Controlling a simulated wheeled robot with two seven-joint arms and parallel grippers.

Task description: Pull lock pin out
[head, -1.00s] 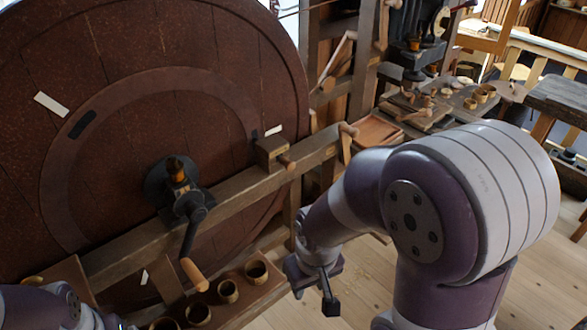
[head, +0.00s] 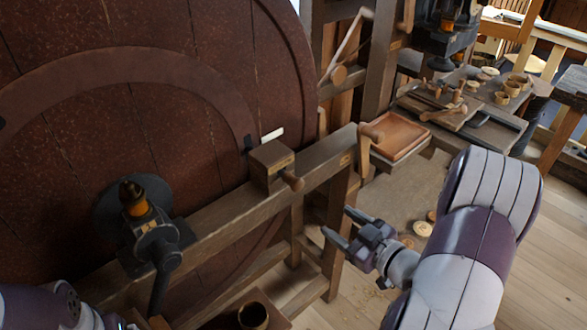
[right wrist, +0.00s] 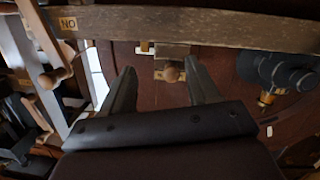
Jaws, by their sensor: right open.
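The lock pin shows as a turned wooden knob (head: 292,181) sticking out of a wooden block (head: 270,162) on the beam beside the big wheel. In the right wrist view the knob (right wrist: 171,73) appears between my fingers but beyond them. My right gripper (head: 338,221) is open and empty, below and right of the knob, its fingers towards the beam. It also shows in the right wrist view (right wrist: 160,88). Part of my left arm is at the lower left; its gripper is out of view. The pin's shaft is hidden in the block.
The wooden beam (head: 225,206) runs past the dark red wheel (head: 215,60). A black crank hub (head: 150,235) is left of the block. A wooden peg (head: 371,133) stands at the beam's right end.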

